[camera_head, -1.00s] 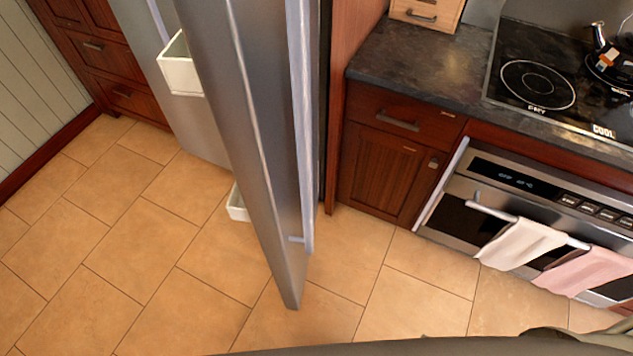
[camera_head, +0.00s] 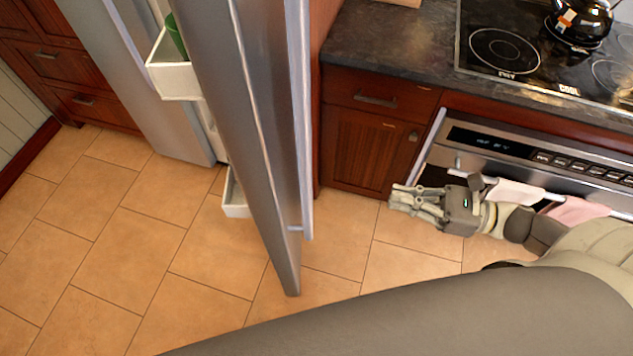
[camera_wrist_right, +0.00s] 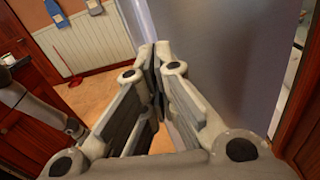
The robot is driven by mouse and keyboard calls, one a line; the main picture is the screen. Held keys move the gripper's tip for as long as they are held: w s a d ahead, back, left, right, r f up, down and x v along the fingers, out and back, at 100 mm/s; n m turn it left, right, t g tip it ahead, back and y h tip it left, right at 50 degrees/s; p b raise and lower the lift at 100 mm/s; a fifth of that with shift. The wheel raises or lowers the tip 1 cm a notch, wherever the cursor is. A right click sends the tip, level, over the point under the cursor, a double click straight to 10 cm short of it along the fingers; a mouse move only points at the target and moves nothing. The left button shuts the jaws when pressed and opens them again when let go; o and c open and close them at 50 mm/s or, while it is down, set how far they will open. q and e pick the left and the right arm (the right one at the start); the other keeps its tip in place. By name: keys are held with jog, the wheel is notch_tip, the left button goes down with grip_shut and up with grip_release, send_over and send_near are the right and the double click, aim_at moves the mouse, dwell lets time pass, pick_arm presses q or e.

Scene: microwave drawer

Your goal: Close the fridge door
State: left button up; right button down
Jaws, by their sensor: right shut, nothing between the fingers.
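The fridge door (camera_head: 235,110) stands open in the head view, a tall grey panel seen nearly edge-on. A long pale handle (camera_head: 299,120) runs down its right side. White door bins (camera_head: 174,82) show on its inner side, the upper one holding something green. My right gripper (camera_head: 392,197) is shut and empty, to the right of the door and apart from it, in front of the lower cabinet. In the right wrist view its fingers (camera_wrist_right: 158,75) are together, with a large grey panel (camera_wrist_right: 215,65) beyond them, which looks like the door. My left gripper is not in view.
A wooden cabinet (camera_head: 362,145) and dark counter (camera_head: 385,45) stand right of the fridge. An oven (camera_head: 540,160) with hanging towels lies behind my right arm, below a cooktop (camera_head: 505,50). The tiled floor (camera_head: 120,230) left of the door is clear.

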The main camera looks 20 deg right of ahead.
jog(key=w+a+r+n+p, duration=0.1)
jog(key=w+a+p, duration=0.3)
jog(key=a, duration=0.9)
jog(key=shift+w+a+r+g+y, duration=0.15)
jog(key=shift+w+g+y, duration=0.2)
jog(key=shift+w, duration=0.65)
jog(key=shift+a, duration=0.15)
